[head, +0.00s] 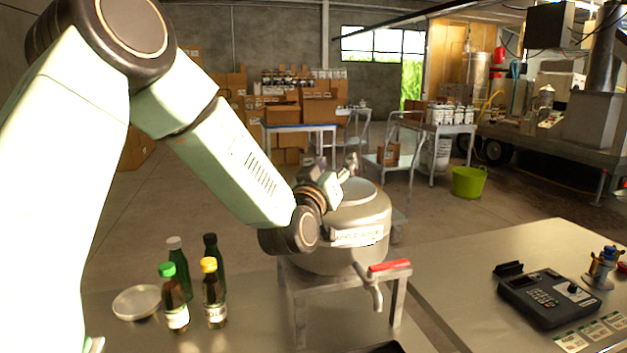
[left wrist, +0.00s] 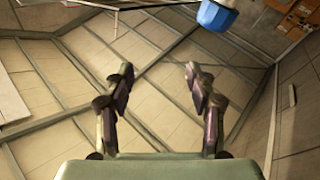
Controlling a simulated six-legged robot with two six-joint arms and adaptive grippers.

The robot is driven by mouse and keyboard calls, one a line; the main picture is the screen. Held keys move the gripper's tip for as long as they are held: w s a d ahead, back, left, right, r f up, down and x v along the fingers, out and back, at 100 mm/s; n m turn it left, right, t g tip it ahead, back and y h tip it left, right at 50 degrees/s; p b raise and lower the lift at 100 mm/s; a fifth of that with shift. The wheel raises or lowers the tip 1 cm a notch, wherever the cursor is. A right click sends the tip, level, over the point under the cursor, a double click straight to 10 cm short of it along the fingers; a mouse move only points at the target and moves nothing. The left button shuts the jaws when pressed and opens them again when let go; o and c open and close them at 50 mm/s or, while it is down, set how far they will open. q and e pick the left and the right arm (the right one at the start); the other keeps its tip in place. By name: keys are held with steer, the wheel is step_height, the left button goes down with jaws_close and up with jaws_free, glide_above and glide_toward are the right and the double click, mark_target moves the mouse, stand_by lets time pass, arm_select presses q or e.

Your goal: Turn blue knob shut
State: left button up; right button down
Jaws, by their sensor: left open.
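My left gripper (head: 347,172) is in front of and above the shoulder of a steel drum (head: 357,212) in the head view. In the left wrist view its two dark fingers stand apart with nothing between them (left wrist: 159,74). A rounded blue object with a pale underside (left wrist: 217,16) shows at the top right of the left wrist view, beyond the fingers and apart from them. I cannot tell whether it is the blue knob. No blue knob shows clearly on the drum in the head view. My right gripper is out of view.
The drum stands on a metal stand with a red-handled tap (head: 388,267). Several bottles (head: 213,290) and a round dish (head: 137,301) stand at left.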

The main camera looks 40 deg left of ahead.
arm_select(q)
step_height(320, 180, down, 5)
steer(key=s+a+g+y, duration=0.2)
steer(key=s+a+g, duration=0.1)
steer(key=shift+m, duration=0.8)
steer(key=x, duration=0.4)
steer(key=p+x, duration=0.1)
steer(key=x, duration=0.1)
steer(key=shift+w+d, duration=0.1)
steer(key=shift+d, duration=0.15)
steer(key=shift+w+a, duration=0.1)
steer(key=shift+w, duration=0.7)
steer(key=shift+w+a+f, duration=0.1)
steer(key=shift+a, duration=0.25)
steer(key=shift+d, duration=0.3)
steer(key=c, duration=0.5)
steer(key=shift+a, duration=0.2)
steer(key=c, duration=0.4)
steer(key=shift+d, duration=0.1)
steer(key=shift+c, duration=1.3)
